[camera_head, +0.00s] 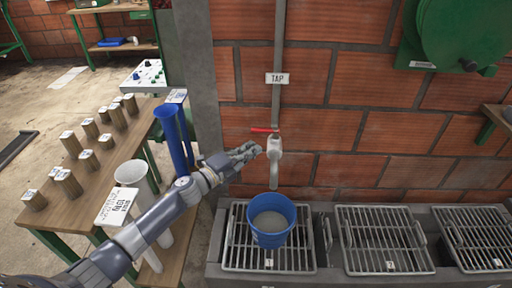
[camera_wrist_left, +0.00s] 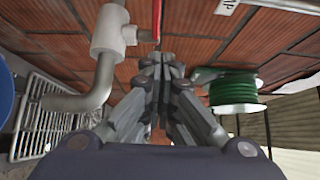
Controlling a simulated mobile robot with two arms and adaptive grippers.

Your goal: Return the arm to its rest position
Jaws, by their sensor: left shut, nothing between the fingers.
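My left arm reaches in from the lower left in the head view, over the wooden table. My left gripper (camera_head: 247,152) is shut and empty, just left of the tap (camera_head: 274,148). The gripper also shows in the wrist view (camera_wrist_left: 162,65), with the tap (camera_wrist_left: 107,40) to its left. The tap is white with a red lever (camera_head: 264,130) and a downward spout. I cannot tell whether the fingers touch it. My right gripper is not in view.
A blue bucket (camera_head: 271,220) with greyish contents stands on a metal grate (camera_head: 240,258) below the tap. A brick wall (camera_head: 330,90) stands behind. A green reel (camera_head: 465,35) hangs upper right.

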